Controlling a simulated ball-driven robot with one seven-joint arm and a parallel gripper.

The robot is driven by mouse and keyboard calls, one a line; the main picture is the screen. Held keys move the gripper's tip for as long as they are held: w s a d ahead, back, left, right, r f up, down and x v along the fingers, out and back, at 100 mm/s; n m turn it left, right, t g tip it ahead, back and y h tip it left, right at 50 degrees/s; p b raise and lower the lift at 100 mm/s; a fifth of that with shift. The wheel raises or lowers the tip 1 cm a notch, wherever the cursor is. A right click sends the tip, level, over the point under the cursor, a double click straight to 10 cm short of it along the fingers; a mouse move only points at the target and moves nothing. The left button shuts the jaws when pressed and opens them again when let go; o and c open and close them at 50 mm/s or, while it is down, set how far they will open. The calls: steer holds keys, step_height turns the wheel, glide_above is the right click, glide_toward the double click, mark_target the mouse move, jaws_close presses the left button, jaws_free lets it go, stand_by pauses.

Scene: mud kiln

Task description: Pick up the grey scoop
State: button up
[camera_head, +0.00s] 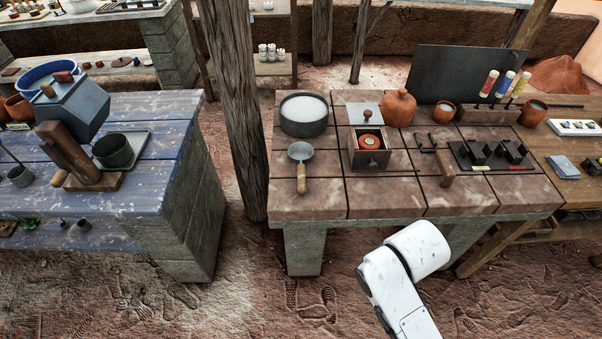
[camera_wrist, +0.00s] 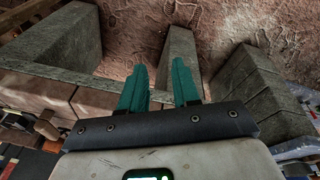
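The grey scoop (camera_head: 300,153) lies on the left front part of the brown tiled table (camera_head: 388,197) in the head view. It has a round grey bowl at the back and a wooden handle pointing to the table's front edge. In the wrist view I cannot make out the scoop. My gripper (camera_wrist: 158,88) shows there as two teal fingers, apart, with nothing between them. In the head view my white arm is in front of the table, right of the scoop and apart from it; the fingers are hidden.
A grey round pan (camera_head: 304,125) of pale material stands behind the scoop. A wooden box (camera_head: 368,158) with a red item is to its right. A wooden post (camera_head: 236,110) rises left of the table. The tiles around the scoop's handle are clear.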

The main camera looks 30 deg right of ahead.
steer(key=o, duration=0.4)
steer(key=w+d+m+t+h+b, duration=0.1)
steer(key=w+d+b, duration=0.3)
steer(key=w, duration=0.8)
steer(key=shift+d+r+m+h, duration=0.25)
steer(key=shift+r+m+h, duration=0.05)
steer(key=shift+h, duration=0.1)
steer(key=m+t+y+b, duration=0.1)
steer(key=m+b, duration=0.2)
steer(key=b, duration=0.7)
glide_toward(302, 171)
steer(key=shift+s+a, duration=0.25)
steer(key=shift+s, duration=0.35)
steer(key=shift+w+a+f, duration=0.1)
steer(key=shift+w, duration=0.05)
steer(key=x, duration=0.5)
steer(key=shift+w+d+r+b+x, duration=0.1)
steer(key=shift+w+b+x, duration=0.05)
steer(key=shift+x, duration=0.75)
steer(key=shift+w+d+r+b+x, duration=0.1)
steer(key=shift+w+b+x, duration=0.05)
steer(key=shift+x, duration=0.75)
steer(key=shift+w+d+b+x, duration=0.1)
steer(key=shift+w+b+x, duration=0.05)
steer(key=shift+x, duration=0.75)
